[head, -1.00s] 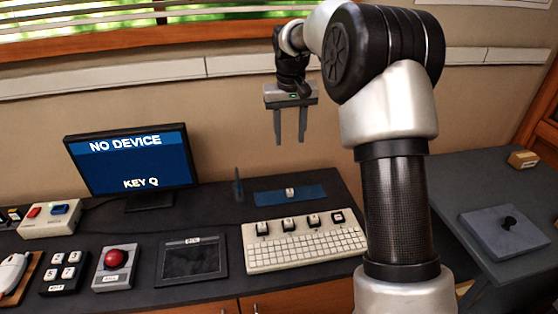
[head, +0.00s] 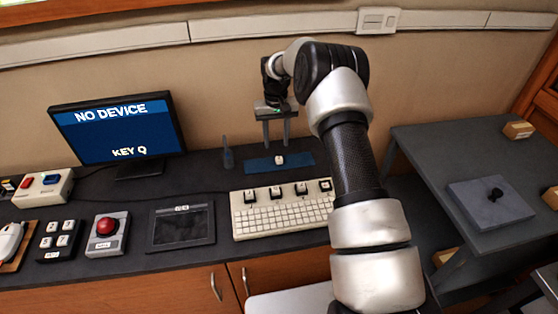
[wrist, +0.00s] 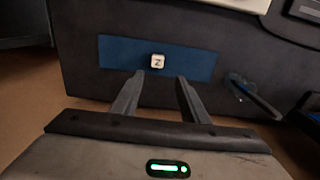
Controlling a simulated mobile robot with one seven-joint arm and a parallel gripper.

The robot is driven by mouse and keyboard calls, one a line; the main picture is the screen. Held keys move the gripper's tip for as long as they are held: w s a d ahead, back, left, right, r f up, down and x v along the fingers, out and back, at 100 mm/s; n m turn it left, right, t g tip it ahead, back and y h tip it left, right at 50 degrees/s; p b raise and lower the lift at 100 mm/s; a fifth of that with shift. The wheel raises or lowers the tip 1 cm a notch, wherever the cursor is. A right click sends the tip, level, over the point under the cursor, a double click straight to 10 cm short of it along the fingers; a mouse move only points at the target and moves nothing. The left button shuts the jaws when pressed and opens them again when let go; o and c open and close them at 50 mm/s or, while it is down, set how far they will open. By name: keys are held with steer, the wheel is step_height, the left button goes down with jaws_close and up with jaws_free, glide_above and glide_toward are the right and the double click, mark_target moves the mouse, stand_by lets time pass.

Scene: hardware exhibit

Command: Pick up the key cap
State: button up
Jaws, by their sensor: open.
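The key cap (head: 280,160) is a small white cube lying on a blue mat (head: 258,166) at the back of the dark desk. In the wrist view the key cap (wrist: 157,61) shows a dark letter that looks like Z, on the bare blue mat (wrist: 118,52). My gripper (head: 276,146) is open and empty, its fingers pointing down, above the mat's far side. In the wrist view my gripper (wrist: 158,76) has its fingertips apart, just short of the key cap, which lies in line with the gap between them.
A white keyboard (head: 284,218) with several raised caps stands in front of the mat. A thin dark upright item (head: 227,155) stands left of the mat. A monitor (head: 118,130) reads "NO DEVICE" and "KEY Q". A tablet (head: 181,227) and red button box (head: 107,235) lie front left.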

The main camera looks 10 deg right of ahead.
mark_target(279, 157)
steer(key=f, duration=0.3)
steer(key=s+f, duration=0.1)
steer(key=f, duration=0.1)
steer(key=shift+d+f, duration=0.25)
steer(key=shift+d, duration=0.05)
steer(key=shift+f+p, duration=0.3)
steer(key=shift+f, duration=0.1)
jaws_close()
